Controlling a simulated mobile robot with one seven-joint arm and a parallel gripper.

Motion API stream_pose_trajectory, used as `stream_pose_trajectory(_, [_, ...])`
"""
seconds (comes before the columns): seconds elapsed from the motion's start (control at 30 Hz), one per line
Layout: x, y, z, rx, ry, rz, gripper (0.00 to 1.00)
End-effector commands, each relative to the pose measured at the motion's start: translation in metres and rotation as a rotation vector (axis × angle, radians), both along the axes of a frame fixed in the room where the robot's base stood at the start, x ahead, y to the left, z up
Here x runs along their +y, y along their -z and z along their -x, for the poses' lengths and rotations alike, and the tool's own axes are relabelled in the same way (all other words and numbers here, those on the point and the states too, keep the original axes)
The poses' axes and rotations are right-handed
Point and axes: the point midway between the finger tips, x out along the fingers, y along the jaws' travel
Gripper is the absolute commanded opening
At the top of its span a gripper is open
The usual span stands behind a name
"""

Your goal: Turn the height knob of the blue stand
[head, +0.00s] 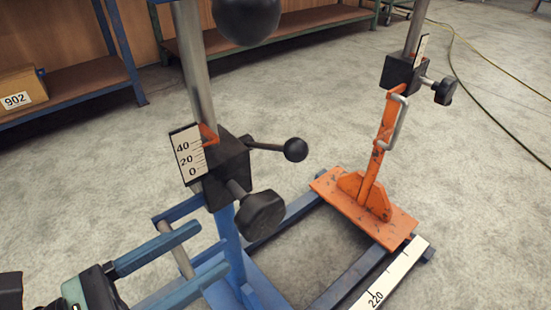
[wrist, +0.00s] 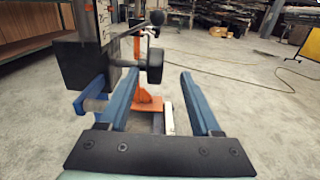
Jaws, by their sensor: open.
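The blue stand (head: 229,240) stands at the centre left of the head view. Its black height knob (head: 260,215) sticks out below a black clamp block with a 0-20-40 scale plate (head: 189,154). My gripper (head: 213,247) comes in from the lower left with two blue fingers. It is open and empty, with the knob beyond the fingertips. In the wrist view my gripper (wrist: 159,72) has the knob (wrist: 154,67) showing ahead between the fingers, closer to the left one. I see no contact with it.
A lever with a black ball (head: 295,149) juts out above the knob. A blue bracket with a grey bar (head: 174,246) lies close to my fingers. An orange stand (head: 370,195) stands right on the rail with a ruler (head: 393,275). Shelving (head: 75,85) is behind; open floor lies right.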

Motion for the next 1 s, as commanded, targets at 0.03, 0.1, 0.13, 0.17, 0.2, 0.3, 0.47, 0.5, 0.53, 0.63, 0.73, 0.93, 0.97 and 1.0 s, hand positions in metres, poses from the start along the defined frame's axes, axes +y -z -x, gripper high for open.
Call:
stream_pose_trajectory(0.03, [0.002, 0.002, 0.001, 0.002, -0.004, -0.002, 0.65])
stream_pose_trajectory(0.1, [0.002, 0.003, 0.001, 0.002, -0.005, -0.004, 0.65])
stream_pose_trajectory(0.13, [0.0, 0.004, 0.0, 0.001, -0.004, -0.004, 0.65])
stream_pose_trajectory(0.17, [-0.002, 0.004, -0.001, 0.0, -0.003, -0.005, 0.65])
stream_pose_trajectory(0.2, [-0.005, 0.005, -0.003, 0.0, -0.002, -0.005, 0.65])
stream_pose_trajectory(0.3, [-0.018, 0.006, -0.012, 0.001, 0.0, -0.004, 0.65])
stream_pose_trajectory(0.47, [-0.046, 0.008, -0.031, 0.001, 0.003, -0.005, 0.65])
stream_pose_trajectory(0.5, [-0.053, 0.008, -0.037, -0.002, 0.002, -0.005, 0.65])
stream_pose_trajectory(0.53, [-0.058, 0.008, -0.041, 0.0, 0.001, -0.005, 0.65])
stream_pose_trajectory(0.63, [-0.074, 0.008, -0.053, -0.001, 0.0, -0.005, 0.65])
stream_pose_trajectory(0.73, [-0.087, 0.007, -0.062, 0.0, -0.002, -0.005, 0.65])
stream_pose_trajectory(0.93, [-0.1, 0.004, -0.073, 0.0, -0.004, -0.004, 0.65])
stream_pose_trajectory(0.97, [-0.101, 0.004, -0.073, -0.001, -0.005, -0.004, 0.65])
stream_pose_trajectory(1.0, [-0.102, 0.003, -0.074, -0.001, -0.006, -0.004, 0.65])
